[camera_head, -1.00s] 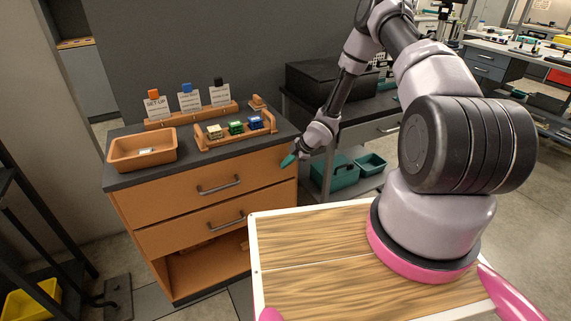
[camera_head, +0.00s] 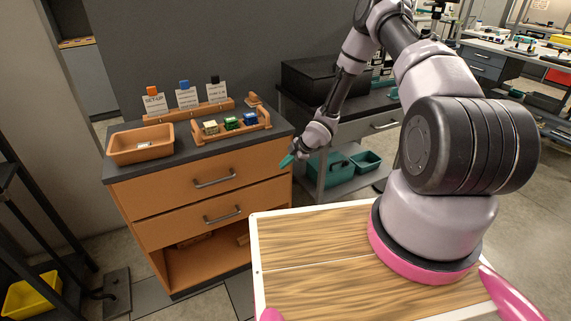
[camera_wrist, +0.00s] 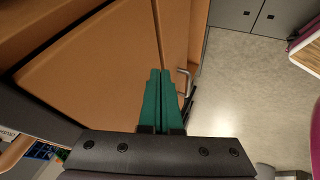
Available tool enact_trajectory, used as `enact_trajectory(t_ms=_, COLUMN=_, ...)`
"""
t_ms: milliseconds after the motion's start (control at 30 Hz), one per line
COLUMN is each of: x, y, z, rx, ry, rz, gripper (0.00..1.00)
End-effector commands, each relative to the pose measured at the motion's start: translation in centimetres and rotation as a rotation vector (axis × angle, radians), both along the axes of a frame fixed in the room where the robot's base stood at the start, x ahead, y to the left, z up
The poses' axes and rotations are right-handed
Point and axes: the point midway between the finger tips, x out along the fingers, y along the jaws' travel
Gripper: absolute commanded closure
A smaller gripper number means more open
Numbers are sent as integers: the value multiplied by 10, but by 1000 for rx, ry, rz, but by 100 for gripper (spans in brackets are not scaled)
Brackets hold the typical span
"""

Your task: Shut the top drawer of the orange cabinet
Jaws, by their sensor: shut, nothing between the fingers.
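The orange cabinet (camera_head: 160,264) stands at the left under a dark countertop. Its top drawer (camera_head: 255,172) has a grey bar handle (camera_head: 214,178) and its front looks close to flush; I cannot tell if a small gap is left. The lower drawer (camera_head: 180,227) sits below it. My gripper (camera_head: 287,160) has its teal fingers together and empty, at the right end of the top drawer's front. In the wrist view the fingertips (camera_wrist: 160,73) lie over the orange drawer front (camera_wrist: 100,65); I cannot tell whether they touch it.
An orange tray (camera_head: 118,153), a rack of small blocks (camera_head: 240,136) and label cards stand on the countertop (camera_head: 190,148). A grey table with teal bins (camera_head: 338,172) stands right of the cabinet. A black shelf with a yellow bin (camera_head: 32,297) is at far left.

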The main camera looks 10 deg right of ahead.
Motion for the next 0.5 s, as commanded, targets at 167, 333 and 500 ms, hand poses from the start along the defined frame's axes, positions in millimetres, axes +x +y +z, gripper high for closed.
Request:
enact_trajectory(t_ms=167, x=-7, y=-13, z=19, rx=-2, ry=-1, rz=-1, gripper=100)
enact_trajectory(t_ms=333, x=-14, y=-24, z=37, rx=-2, ry=-2, rz=-1, gripper=100)
enact_trajectory(t_ms=500, x=-24, y=-39, z=58, rx=-2, ry=-1, rz=-2, gripper=100)
